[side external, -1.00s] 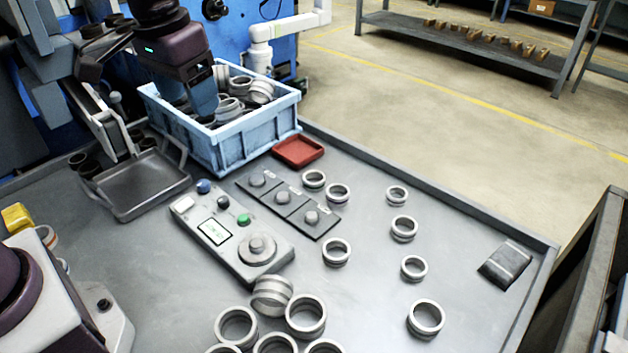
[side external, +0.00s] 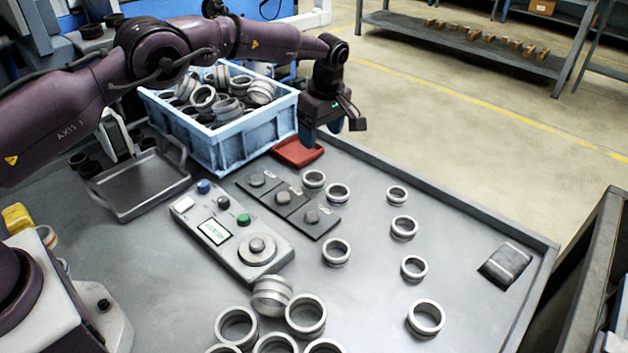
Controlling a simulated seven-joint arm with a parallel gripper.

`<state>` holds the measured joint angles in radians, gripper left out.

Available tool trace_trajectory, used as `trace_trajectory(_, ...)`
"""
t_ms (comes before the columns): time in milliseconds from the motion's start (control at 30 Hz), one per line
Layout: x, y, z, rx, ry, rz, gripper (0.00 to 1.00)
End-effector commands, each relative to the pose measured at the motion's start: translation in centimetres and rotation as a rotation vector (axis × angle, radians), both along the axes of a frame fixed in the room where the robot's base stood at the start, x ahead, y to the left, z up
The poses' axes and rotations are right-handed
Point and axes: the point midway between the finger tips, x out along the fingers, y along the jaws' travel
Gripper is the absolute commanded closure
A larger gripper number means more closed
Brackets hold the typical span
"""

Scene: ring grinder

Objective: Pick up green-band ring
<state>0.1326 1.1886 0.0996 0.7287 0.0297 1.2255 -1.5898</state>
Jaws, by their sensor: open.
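My gripper (side external: 316,130) hangs over the red tray, beside the right corner of the blue crate, with its fingers pointing down. No ring shows in it. Several loose metal rings stand on the grey table to the right and in front of it, such as a ring (side external: 313,180), a ring (side external: 337,193), a ring (side external: 397,195) and a ring (side external: 336,252). A ring (side external: 426,318) lies nearer the front. I cannot make out a green band on any ring at this size.
The blue crate (side external: 240,150) full of rings and the red tray (side external: 296,153) are at the back. A control box (side external: 228,232) with buttons and a dark plate (side external: 290,205) with knobs lie mid-table. More rings (side external: 305,315) cluster at the front. The right side is mostly clear.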

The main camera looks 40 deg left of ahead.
Motion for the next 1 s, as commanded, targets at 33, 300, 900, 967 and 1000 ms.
trace_trajectory(33, -0.2, 0.0, -0.2, 0.001, 0.005, 0.038, 0.32)
trace_trajectory(300, -0.3, 0.5, -3.5, 0.001, 0.006, 0.091, 0.32)
trace_trajectory(900, -0.2, 1.6, -11.1, 0.001, 0.004, 0.088, 0.32)
trace_trajectory(967, -0.1, 1.7, -11.9, 0.000, 0.004, 0.087, 0.32)
trace_trajectory(1000, -0.1, 1.7, -12.3, 0.000, 0.002, 0.087, 0.32)
